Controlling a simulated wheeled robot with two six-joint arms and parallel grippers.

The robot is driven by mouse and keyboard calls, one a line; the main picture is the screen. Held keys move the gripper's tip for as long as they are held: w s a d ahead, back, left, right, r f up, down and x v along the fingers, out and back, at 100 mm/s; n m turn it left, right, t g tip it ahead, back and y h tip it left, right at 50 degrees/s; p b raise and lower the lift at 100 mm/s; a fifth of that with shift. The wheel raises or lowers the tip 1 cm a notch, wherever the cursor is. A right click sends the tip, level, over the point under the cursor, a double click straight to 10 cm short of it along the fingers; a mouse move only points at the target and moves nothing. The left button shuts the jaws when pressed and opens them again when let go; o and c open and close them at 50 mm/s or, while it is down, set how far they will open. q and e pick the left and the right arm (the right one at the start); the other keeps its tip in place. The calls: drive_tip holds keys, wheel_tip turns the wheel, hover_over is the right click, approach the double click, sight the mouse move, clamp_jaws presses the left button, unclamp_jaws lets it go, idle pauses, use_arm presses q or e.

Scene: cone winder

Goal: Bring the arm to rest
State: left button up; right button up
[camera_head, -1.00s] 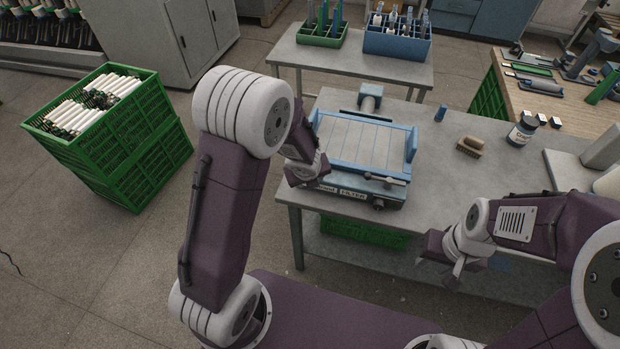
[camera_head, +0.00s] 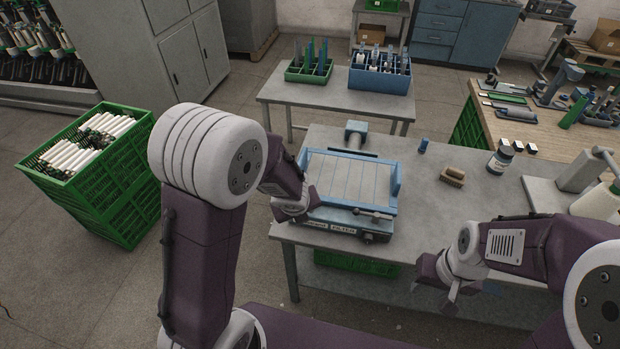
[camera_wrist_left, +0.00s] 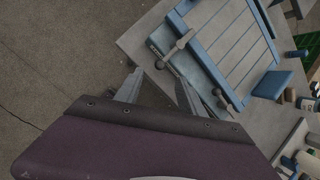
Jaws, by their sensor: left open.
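My left arm comes in from the left, and its wrist stands at the left front corner of the blue-framed filter tray (camera_head: 350,178) on the grey table (camera_head: 470,205). The left gripper's fingertips are hard to make out in the head view. In the left wrist view my left gripper (camera_wrist_left: 160,90) has its two fingers apart with nothing between them, beside the tray (camera_wrist_left: 228,45) and its lever. My right gripper (camera_head: 447,290) hangs at the table's front edge, pointing down. I see nothing held in it, but its finger gap is unclear.
A brush (camera_head: 452,176), a small blue object (camera_head: 423,146) and a jar (camera_head: 501,157) stand on the table right of the tray. A green crate of white tubes (camera_head: 100,185) is on the floor at left. A second table (camera_head: 330,97) stands behind.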

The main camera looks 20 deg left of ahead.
use_arm(q)
drive_tip(key=s+a+r+n+y, duration=0.1)
drive_tip(key=s+a+r+n, duration=0.3)
drive_tip(key=n, duration=0.5)
drive_tip(key=s+d+f+n+g+h, duration=0.1)
drive_tip(key=s+n, duration=0.3)
drive_tip(key=n, duration=0.6)
drive_tip(key=s+d+f+n+g+h, duration=0.1)
drive_tip(key=s+n, duration=0.4)
drive_tip(key=n, duration=0.5)
drive_tip(key=shift+s+g, duration=0.3)
drive_tip(key=shift+g, duration=0.6)
drive_tip(key=shift+s, duration=0.1)
